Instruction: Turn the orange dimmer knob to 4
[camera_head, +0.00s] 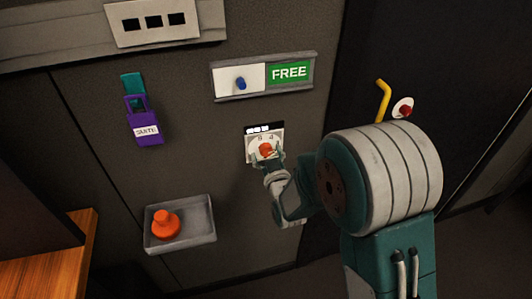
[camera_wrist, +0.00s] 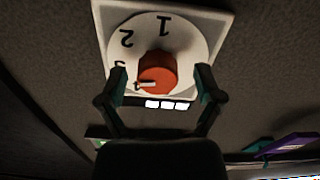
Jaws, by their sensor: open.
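In the wrist view the picture is upside down, and the knob (camera_wrist: 158,72) has a pale pointer mark toward the left. The digits 1 and 2 are clear there; another at the left is partly hidden by a finger. My gripper (camera_head: 267,160) is at the dial. In the wrist view its open fingers (camera_wrist: 160,84) stand either side of the knob, with a gap visible at the right.
Small white lit segments (camera_wrist: 167,105) sit beside the dial. A FREE sign with a blue slider (camera_head: 241,84) is above. A purple padlock (camera_head: 146,125) hangs at left, above an orange knob in a grey tray (camera_head: 207,233). A yellow lever (camera_head: 383,98) is at right.

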